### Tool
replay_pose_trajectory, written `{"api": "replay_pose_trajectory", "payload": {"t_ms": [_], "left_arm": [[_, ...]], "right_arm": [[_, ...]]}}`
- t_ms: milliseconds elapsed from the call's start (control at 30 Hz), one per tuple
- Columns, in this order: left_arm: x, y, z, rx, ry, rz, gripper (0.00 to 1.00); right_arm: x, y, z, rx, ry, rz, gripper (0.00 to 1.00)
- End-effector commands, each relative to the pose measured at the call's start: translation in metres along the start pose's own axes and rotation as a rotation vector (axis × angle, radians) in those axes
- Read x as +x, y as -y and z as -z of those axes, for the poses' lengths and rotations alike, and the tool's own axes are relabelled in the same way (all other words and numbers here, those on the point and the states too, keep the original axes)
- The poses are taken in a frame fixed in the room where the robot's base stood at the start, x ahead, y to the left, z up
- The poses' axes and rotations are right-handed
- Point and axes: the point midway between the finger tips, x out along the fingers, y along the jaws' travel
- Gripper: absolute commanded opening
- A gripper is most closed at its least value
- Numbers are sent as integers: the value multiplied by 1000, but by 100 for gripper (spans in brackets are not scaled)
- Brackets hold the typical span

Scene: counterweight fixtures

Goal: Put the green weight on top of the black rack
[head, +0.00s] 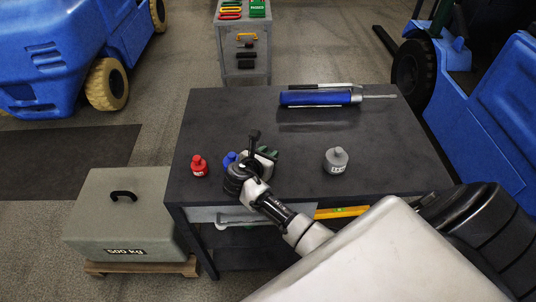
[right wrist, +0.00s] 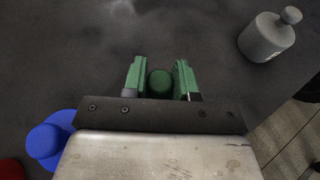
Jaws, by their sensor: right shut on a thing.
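The green weight shows in the right wrist view as a round dark green knob (right wrist: 160,84) between the fingers. My right gripper (right wrist: 160,76) has green finger pads and is shut on this weight. In the head view my right gripper (head: 267,155) is over the front middle of the dark table, and its wrist mostly hides the weight. I cannot tell whether the weight touches the table. I cannot clearly make out a black rack in either view. My left gripper is not in view.
On the dark table (head: 296,176) are a red weight (head: 199,167), a blue weight (head: 229,159) close left of my gripper, and a grey weight (head: 336,161) to the right. A blue tool (head: 318,98) lies at the back. A grey 500 kg block (head: 124,220) stands left.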

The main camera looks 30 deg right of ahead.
Motion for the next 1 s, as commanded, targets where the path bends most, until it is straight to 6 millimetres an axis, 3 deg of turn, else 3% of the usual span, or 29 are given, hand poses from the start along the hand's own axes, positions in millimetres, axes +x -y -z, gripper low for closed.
{"api": "replay_pose_trajectory", "payload": {"t_ms": [67, 100, 233, 533, 633, 1000], "left_arm": [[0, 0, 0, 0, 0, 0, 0], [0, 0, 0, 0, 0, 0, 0], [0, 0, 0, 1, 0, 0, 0], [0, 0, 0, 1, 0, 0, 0], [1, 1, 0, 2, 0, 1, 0], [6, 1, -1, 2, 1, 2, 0]], "right_arm": [[1, 0, 1, 1, 2, -1, 0], [1, 0, 2, 0, 0, 0, 34], [1, 0, 1, 0, 0, 0, 53], [0, 0, -1, 0, 0, 0, 53], [-9, 0, 1, 0, -1, -1, 53], [-84, 0, 1, 2, -2, -3, 53]]}}
